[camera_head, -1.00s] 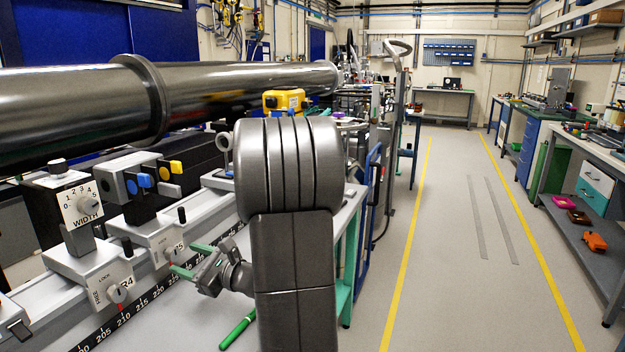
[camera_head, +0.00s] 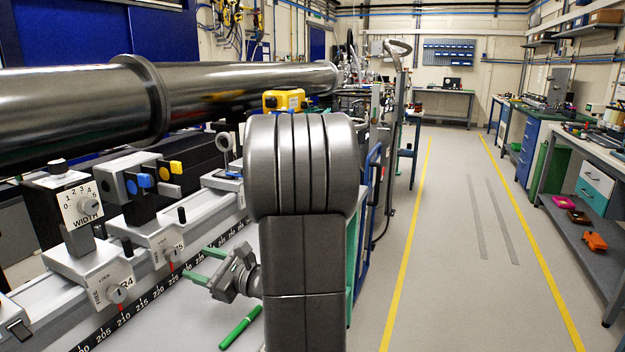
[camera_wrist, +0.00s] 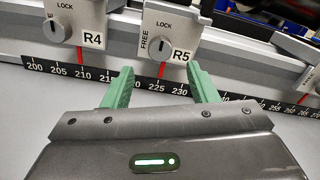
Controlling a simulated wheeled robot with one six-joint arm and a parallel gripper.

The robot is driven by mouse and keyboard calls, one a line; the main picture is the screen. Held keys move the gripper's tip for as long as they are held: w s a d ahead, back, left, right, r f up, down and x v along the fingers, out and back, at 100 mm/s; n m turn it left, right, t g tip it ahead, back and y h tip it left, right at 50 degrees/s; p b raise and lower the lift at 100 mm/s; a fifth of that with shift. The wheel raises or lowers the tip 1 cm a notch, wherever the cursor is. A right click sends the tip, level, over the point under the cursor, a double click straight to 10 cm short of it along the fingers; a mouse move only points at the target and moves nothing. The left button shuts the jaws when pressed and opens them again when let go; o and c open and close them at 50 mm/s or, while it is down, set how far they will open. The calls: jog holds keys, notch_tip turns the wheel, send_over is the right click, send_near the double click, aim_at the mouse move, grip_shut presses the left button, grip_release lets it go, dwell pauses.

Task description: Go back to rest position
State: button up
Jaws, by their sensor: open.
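My gripper (camera_head: 202,267) is open and empty, with green fingers. It is in front of the rail, to the right of the R4 carriage, low in the head view. In the wrist view my gripper (camera_wrist: 160,88) has its two fingers apart, pointing toward the R5 carriage (camera_wrist: 166,35) and the number scale (camera_wrist: 160,84). Nothing is between the fingers. My grey arm hides part of the bench behind it.
The R4 carriage (camera_head: 100,285) carries a WIDTH dial (camera_head: 83,206). A green pen (camera_head: 240,328) lies on the bench below my gripper. A large metal pipe (camera_head: 235,88) runs above the rail. The aisle floor (camera_head: 460,270) at right is clear.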

aim_at(175, 255)
jog(key=x, duration=0.8)
jog(key=shift+a, duration=0.1)
jog(key=shift+f+n+b, duration=0.2)
jog(key=shift+n+b, duration=0.4)
jog(key=shift+d+r+n, duration=0.1)
jog(key=shift+d+n, duration=0.1)
jog(key=shift+n, duration=0.3)
jog(key=n+b, duration=0.2)
jog(key=n, duration=0.4)
jog(key=shift+b, duration=0.3)
jog(key=n, duration=0.5)
jog(key=shift+r, duration=0.1)
jog(key=shift+n+p, duration=0.6)
jog(key=shift+n, duration=1.6)
jog(key=shift+s, duration=0.1)
